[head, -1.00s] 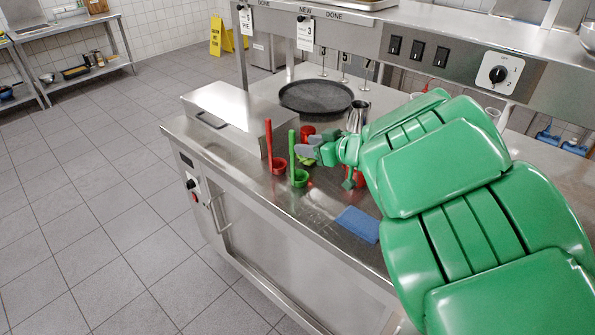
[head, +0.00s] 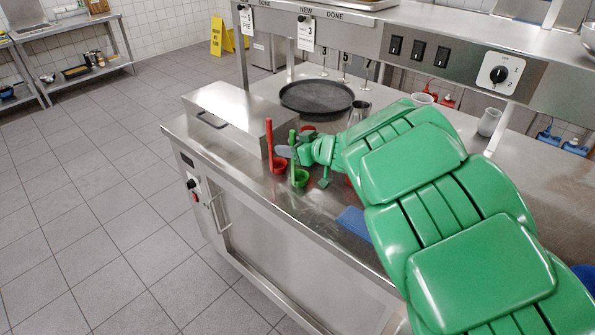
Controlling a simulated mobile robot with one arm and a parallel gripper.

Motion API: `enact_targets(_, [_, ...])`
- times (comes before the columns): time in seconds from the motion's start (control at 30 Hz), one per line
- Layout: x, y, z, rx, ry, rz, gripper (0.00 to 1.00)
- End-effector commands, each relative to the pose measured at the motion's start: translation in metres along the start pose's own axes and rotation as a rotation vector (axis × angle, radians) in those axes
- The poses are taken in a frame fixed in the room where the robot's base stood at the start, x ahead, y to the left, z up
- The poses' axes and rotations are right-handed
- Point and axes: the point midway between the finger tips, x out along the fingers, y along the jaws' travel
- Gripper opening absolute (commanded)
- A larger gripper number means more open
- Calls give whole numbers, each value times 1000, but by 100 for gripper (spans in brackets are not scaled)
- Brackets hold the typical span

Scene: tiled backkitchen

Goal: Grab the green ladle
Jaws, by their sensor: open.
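The green ladle (head: 301,177) stands on the steel counter near its front edge, its cup down and its handle upright. A red ladle (head: 278,164) of the same shape stands just left of it. My gripper (head: 288,150) is open, with its grey fingers at the green ladle's handle, about halfway up. One finger shows to the left of the handle. I cannot tell whether the fingers touch the handle. My green wrist and arm come in from the right and hide part of the counter behind them.
A steel box (head: 222,110) stands left of the ladles. A round black pan (head: 317,96) and a metal jug (head: 360,112) are behind. A blue cloth (head: 353,222) lies at the front edge. Red items lie partly hidden around my wrist.

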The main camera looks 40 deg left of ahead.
Motion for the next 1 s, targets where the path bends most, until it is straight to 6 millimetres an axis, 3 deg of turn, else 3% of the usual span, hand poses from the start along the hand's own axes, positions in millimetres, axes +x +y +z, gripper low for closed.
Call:
enact_targets(0.3, [6, 0, -1, 0, 1, 0, 45])
enact_targets(0.6, [6, 0, -1, -1, 1, 0, 0])
enact_targets(1.0, [6, 0, -1, -1, 1, 0, 0])
